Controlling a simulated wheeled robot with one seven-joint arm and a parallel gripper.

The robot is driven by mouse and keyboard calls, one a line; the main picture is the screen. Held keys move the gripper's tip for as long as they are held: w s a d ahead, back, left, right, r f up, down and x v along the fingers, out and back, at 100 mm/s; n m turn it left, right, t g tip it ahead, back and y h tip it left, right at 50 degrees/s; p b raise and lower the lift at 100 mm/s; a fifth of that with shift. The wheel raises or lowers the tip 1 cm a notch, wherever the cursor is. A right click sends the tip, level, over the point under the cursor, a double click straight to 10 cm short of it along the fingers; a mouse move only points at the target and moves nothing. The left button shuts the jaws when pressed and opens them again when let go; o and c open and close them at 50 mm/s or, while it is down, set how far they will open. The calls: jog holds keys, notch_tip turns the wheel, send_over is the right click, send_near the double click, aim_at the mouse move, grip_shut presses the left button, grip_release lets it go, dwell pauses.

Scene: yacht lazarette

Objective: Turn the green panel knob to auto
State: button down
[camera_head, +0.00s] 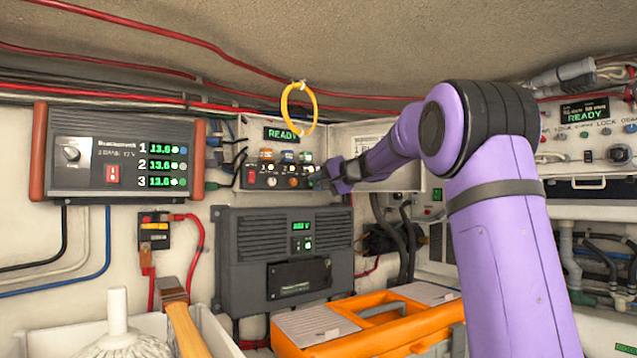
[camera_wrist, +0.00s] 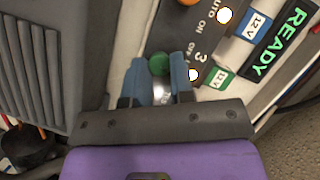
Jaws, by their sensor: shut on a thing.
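The switch panel (camera_head: 261,179) with a lit READY display is on the back wall, left of my arm. In the wrist view, the green knob (camera_wrist: 158,64) sits between the blue fingertips of my gripper (camera_wrist: 164,75), which is shut on it. The panel (camera_wrist: 205,50) there carries the marks AUTO, ON and OFF and the number 3 beside a green 12V label. The knob's pointer is not readable. In the head view my gripper (camera_head: 318,181) is at the panel's right end and hides the green knob.
A charger box (camera_head: 120,155) with three green readouts hangs at left. A grey vented unit (camera_head: 285,250) is below the panel. An orange toolbox (camera_head: 375,325) stands below. A yellow ring (camera_head: 284,105) hangs above the panel. An orange knob (camera_wrist: 188,2) is near the green one.

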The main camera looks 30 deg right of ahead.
dwell(0.3)
jog(key=c, duration=1)
grip_release()
jog(key=v, duration=1.1)
jog(key=shift+a, duration=0.1)
